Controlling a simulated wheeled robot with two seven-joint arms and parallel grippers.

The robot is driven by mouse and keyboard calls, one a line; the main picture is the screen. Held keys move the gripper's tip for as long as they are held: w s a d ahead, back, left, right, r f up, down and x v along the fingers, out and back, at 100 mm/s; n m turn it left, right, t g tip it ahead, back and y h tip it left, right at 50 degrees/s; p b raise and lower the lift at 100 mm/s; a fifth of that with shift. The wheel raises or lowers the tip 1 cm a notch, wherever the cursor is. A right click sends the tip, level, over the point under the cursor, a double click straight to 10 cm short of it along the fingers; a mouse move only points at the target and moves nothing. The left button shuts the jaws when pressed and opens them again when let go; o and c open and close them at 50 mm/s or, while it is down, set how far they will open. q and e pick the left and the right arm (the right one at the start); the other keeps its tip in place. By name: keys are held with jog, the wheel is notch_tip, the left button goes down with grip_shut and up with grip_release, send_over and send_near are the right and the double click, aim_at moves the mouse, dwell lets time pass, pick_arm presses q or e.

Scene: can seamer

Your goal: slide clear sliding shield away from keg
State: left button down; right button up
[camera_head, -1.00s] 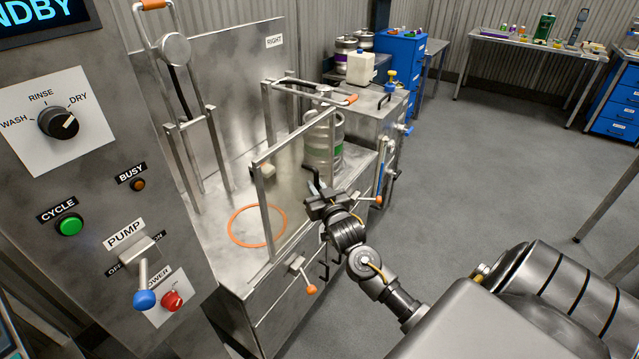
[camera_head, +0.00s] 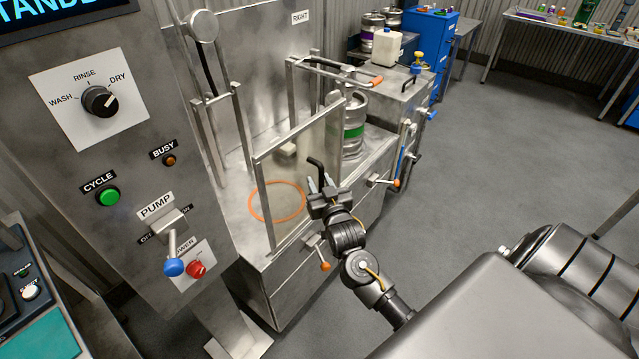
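The clear sliding shield (camera_head: 300,165) is a see-through panel in a grey metal frame, standing upright on the steel bench. It has a black handle (camera_head: 317,163) on its near side. The keg (camera_head: 354,130), silver with a green band, stands behind and right of the shield, partly hidden by the shield's right edge. My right gripper (camera_head: 320,182) is at the shield's handle, fingers pointing up and apart. The handle's lower end is between or just behind them; contact is unclear. My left gripper is not in view.
An orange ring (camera_head: 277,202) marks the bench top behind the shield. Orange-tipped levers (camera_head: 325,266) stick out at the bench front. The control panel (camera_head: 140,190) stands close at left. A second metal gate frame (camera_head: 335,75) is behind. Floor at right is clear.

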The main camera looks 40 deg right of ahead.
jog(key=shift+s+f, duration=0.1)
jog(key=shift+s, duration=0.1)
jog(key=b+v, duration=0.1)
jog(key=v, duration=0.9)
jog(key=shift+s+a+b, duration=0.15)
jog(key=shift+b, duration=0.25)
